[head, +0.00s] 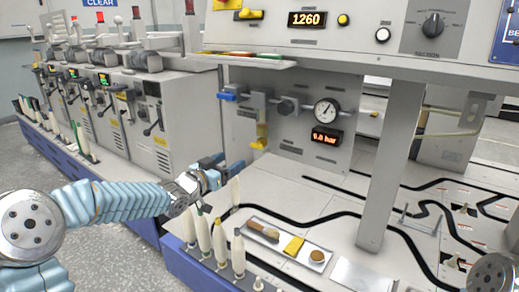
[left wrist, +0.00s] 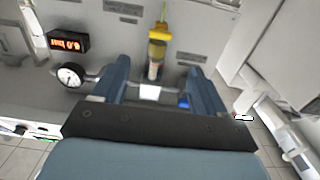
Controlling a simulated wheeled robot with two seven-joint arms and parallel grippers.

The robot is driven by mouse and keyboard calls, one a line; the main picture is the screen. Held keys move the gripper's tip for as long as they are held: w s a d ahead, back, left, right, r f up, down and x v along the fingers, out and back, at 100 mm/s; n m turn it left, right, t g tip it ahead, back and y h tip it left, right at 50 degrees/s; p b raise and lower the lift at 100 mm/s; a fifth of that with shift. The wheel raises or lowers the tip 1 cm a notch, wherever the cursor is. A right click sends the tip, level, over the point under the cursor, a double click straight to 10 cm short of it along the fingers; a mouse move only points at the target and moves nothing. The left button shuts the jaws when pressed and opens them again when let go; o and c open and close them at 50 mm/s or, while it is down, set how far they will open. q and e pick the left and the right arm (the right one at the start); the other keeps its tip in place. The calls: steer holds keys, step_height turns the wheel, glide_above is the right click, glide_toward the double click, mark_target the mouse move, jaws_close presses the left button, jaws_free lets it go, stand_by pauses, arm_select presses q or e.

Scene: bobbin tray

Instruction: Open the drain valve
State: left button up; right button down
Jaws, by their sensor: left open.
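A yellow fitting (head: 262,142) hangs under a clear bowl on the grey panel; it looks like the drain valve, though no label on it is readable. In the left wrist view, turned upside down, the yellow fitting (left wrist: 159,32) and its bowl (left wrist: 155,62) lie ahead between the finger lines. My left gripper (head: 232,163) is open and empty, below and left of the yellow fitting and apart from it. Its two blue fingers (left wrist: 159,68) show in the left wrist view. My right gripper is not in view.
A blue handle (head: 227,96), a pressure gauge (head: 326,110) and a display reading 0.0 bar (head: 326,136) are on the panel. Upright white bobbins (head: 220,240) stand below my left gripper. A tray (head: 283,258) with small items lies on the deck. A grey post (head: 383,190) stands to the right.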

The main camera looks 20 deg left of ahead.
mark_target(255, 146)
arm_select(q)
steer(key=p+x, duration=0.1)
steer(key=x, duration=1.1)
steer(key=shift+f+p, duration=0.15)
steer(key=shift+p, duration=0.2)
steer(key=c, duration=1.1)
steer(key=shift+o, duration=0.2)
